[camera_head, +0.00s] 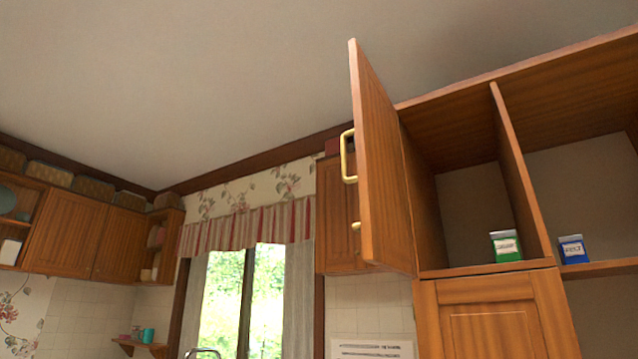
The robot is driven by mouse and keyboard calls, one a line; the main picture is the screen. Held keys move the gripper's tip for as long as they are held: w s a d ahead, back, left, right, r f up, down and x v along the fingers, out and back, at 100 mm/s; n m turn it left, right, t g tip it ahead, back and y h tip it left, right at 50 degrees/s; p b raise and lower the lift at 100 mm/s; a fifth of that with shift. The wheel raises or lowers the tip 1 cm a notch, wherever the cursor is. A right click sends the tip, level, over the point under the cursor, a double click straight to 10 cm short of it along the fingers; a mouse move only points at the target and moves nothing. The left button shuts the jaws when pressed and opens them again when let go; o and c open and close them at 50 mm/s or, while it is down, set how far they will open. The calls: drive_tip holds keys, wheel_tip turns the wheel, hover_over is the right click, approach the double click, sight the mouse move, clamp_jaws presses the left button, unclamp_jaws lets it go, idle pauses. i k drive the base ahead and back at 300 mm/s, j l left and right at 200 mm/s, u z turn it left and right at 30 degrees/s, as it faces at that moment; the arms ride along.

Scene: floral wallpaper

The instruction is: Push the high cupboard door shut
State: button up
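The high cupboard door (382,165) is a wooden panel that stands wide open, seen nearly edge-on at the upper middle right. A brass handle (347,156) sits on its left face. The door is hinged on the left side of the open cupboard (472,271). Inside the cupboard, a green box (506,247) stands on the shelf floor near the front right. My gripper is not in view, so its state and its distance from the door cannot be seen.
An open shelf (612,266) to the right holds a blue box (573,250). A closed wooden door (495,318) lies below. Behind the open door is another wall cupboard (337,220). A window (245,295) and more cupboards (85,235) are at left.

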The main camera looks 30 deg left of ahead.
sight(388, 242)
drive_tip(key=j, duration=0.7)
drive_tip(key=k+j, duration=0.1)
drive_tip(key=j, duration=0.6)
drive_tip(key=k+j, duration=0.1)
drive_tip(key=j, duration=0.6)
drive_tip(key=i+z, duration=0.05)
